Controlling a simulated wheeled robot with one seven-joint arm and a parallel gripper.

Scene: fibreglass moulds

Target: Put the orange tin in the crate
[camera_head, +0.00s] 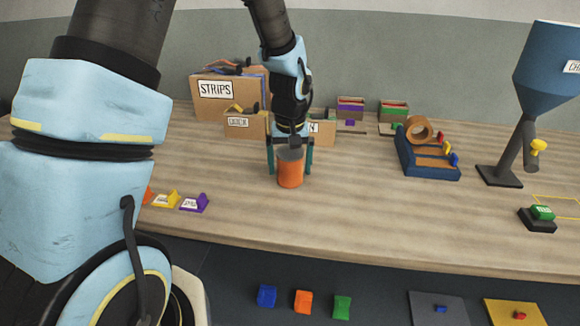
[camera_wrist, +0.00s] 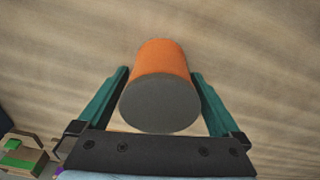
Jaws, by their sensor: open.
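The orange tin (camera_head: 290,174) stands upright on the wooden table, with a grey top. My gripper (camera_head: 290,168) is above it, pointing down, with one finger on each side of the tin. In the wrist view the tin (camera_wrist: 162,75) sits between the two teal fingers (camera_wrist: 160,85), with a visible gap on each side near its top. My gripper is open. I cannot tell which container is the crate; a cardboard box labelled STRIPS (camera_head: 228,92) stands behind and to the left.
Smaller labelled boxes (camera_head: 246,124) stand behind my gripper. A blue tape holder (camera_head: 428,160), a blue hopper (camera_head: 550,70) and a green button (camera_head: 542,212) are to the right. Small coloured tags (camera_head: 194,203) lie at left. The table front is mostly clear.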

